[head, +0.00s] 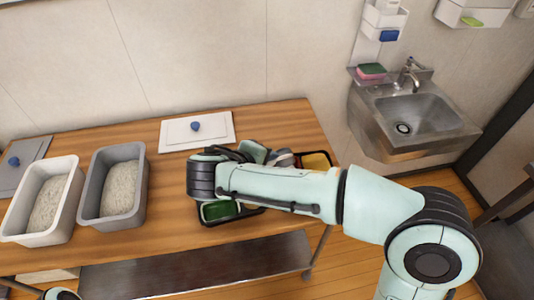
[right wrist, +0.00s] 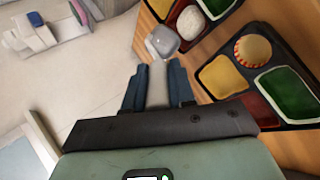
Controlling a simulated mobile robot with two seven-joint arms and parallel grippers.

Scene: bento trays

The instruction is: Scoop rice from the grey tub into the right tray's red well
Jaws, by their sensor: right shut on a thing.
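My right gripper (right wrist: 155,80) is shut on the handle of a pale grey scoop (right wrist: 163,42) in the right wrist view. The scoop's head points away, beside the trays; I cannot tell if it holds rice. One tray has a red well (right wrist: 172,23) with a white mound by it. The nearer tray has a red well (right wrist: 262,112), partly hidden by my gripper, plus yellow and green wells. In the head view my right arm covers much of the trays. The grey tub (head: 84,205), with rice (head: 120,188), stands left of the arm. My left gripper is out of view.
A white tub (head: 68,222) with rice stands left of the grey one. A white lid (head: 180,132) with a blue knob lies at the back of the wooden table (head: 170,205), and a grey lid (head: 38,147) lies far left. A sink (head: 420,115) is at the right.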

